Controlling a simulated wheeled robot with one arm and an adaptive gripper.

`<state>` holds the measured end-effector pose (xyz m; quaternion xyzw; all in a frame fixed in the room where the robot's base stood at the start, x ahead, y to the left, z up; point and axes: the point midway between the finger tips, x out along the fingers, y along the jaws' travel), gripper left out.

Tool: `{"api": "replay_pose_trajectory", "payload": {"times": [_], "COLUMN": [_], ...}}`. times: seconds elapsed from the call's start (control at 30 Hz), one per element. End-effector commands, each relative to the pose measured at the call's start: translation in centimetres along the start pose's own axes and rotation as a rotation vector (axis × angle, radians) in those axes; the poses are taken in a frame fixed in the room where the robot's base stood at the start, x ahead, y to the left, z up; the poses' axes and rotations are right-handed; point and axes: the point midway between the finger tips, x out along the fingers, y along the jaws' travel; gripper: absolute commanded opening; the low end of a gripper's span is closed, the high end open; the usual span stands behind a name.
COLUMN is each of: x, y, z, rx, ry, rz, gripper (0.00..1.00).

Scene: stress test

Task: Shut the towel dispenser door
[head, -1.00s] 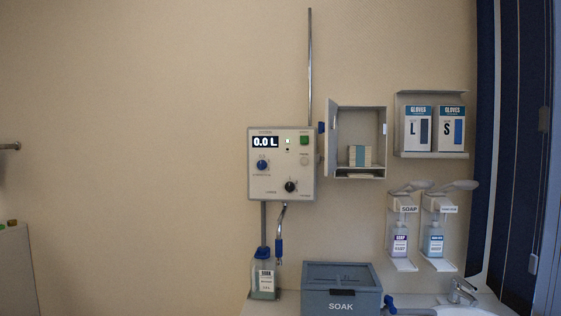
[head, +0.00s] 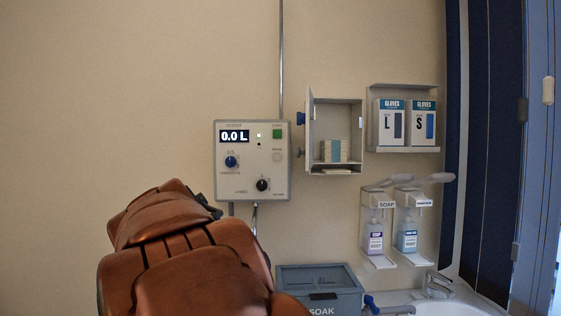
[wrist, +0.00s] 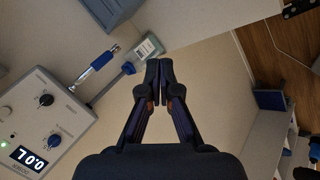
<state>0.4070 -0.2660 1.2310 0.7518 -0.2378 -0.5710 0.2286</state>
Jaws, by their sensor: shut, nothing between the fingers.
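The towel dispenser (head: 335,112) is a grey wall box with its front open, and folded towels (head: 337,151) stand inside it. Its door (head: 309,125) is swung out on the left side, seen nearly edge-on. My gripper (wrist: 159,82) shows in the wrist view with its two dark fingers together and nothing between them. It points toward the counter area, beside a labelled bottle. The dispenser does not show in the wrist view. In the head view my brown arm covers the lower left middle, and the gripper itself is hidden or hard to make out there.
A control box (head: 252,160) reading 0.0 L hangs left of the dispenser, close to its door. Glove boxes (head: 405,122) are at its right, with soap dispensers (head: 376,228) below them. A SOAK bin (head: 318,283) and a sink (head: 440,300) are below. The wall at left is bare.

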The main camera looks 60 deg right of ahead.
Motion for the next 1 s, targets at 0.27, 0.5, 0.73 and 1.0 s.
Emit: {"api": "replay_pose_trajectory", "payload": {"times": [0.27, 0.5, 0.73, 1.0], "x": [-1.3, -4.8, -7.0, -6.6], "y": [15.6, 25.4, 29.4, 31.2], "z": [-5.7, -8.8, -10.2, -10.7], "rx": [-0.089, -0.202, -0.272, -0.283], "ry": [0.046, 0.028, 0.007, 0.002], "rz": [0.396, 0.696, 0.843, 0.864], "gripper": [0.00, 0.00, 0.00, 0.00]}}
